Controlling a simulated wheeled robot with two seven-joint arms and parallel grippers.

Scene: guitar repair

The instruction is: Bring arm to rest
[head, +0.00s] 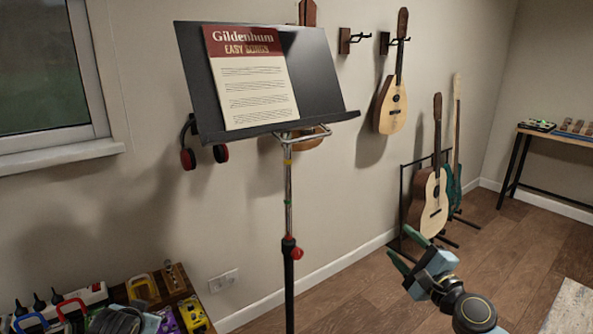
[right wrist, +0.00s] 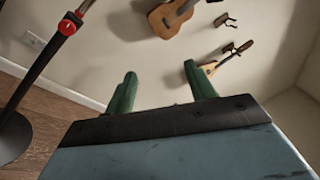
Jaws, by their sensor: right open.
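My right gripper (head: 402,248) shows in the lower right of the head view, with teal fingers spread apart and nothing between them. It is in the air to the right of the music stand's pole. In the right wrist view its two green fingers (right wrist: 160,95) stand apart and empty, with the wall behind them. My left gripper is not in view.
A music stand (head: 322,70) holds a songbook (head: 255,85); its pole (head: 289,200) rises left of my right gripper. Guitars hang on the wall, and an acoustic guitar (head: 428,205) stands on a floor rack. A cluttered bench is at lower left. Wooden floor (head: 490,255) lies open at right.

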